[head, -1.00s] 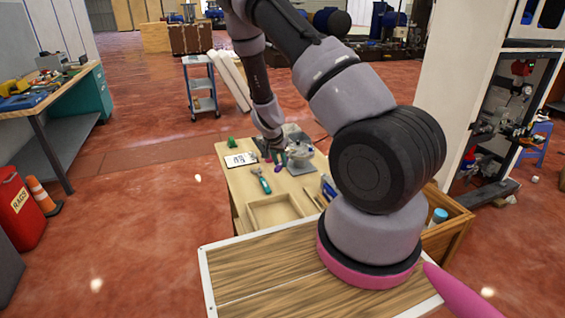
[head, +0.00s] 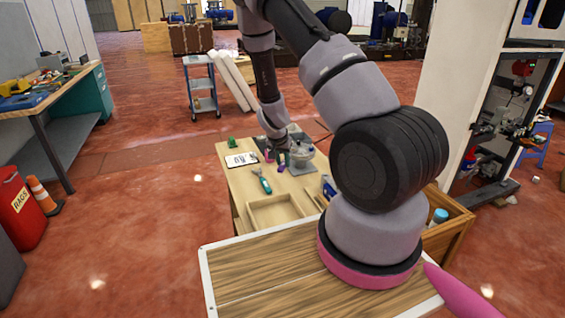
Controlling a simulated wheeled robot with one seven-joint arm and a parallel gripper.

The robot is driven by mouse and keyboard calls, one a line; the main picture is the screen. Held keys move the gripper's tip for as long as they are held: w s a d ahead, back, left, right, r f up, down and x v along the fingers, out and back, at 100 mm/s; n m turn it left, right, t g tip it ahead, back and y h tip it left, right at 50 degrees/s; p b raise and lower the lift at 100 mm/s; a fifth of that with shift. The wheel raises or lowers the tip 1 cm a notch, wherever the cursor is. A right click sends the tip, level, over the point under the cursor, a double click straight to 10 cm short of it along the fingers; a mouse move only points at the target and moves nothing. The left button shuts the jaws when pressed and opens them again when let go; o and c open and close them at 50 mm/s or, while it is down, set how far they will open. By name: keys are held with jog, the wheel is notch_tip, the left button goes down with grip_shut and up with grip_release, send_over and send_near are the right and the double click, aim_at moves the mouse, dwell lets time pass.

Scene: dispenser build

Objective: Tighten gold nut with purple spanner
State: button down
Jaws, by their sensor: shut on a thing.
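My gripper (head: 278,155) is small in the head view, over the far part of the work table and close in front of the grey dispenser (head: 301,155). It is shut on the purple spanner (head: 281,168), of which only a small purple bit shows below the fingers. The gold nut cannot be made out; it is too small or hidden by the gripper and the dispenser. I cannot tell whether the spanner touches the nut.
A teal-handled tool (head: 263,181) and a white printed card (head: 242,160) lie on the table (head: 236,182). A green object (head: 232,143) sits at its far left. An empty shallow wooden tray (head: 253,222) is at the near side. A wooden box (head: 455,225) stands right.

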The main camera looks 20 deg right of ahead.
jog(key=shift+r, duration=1.9)
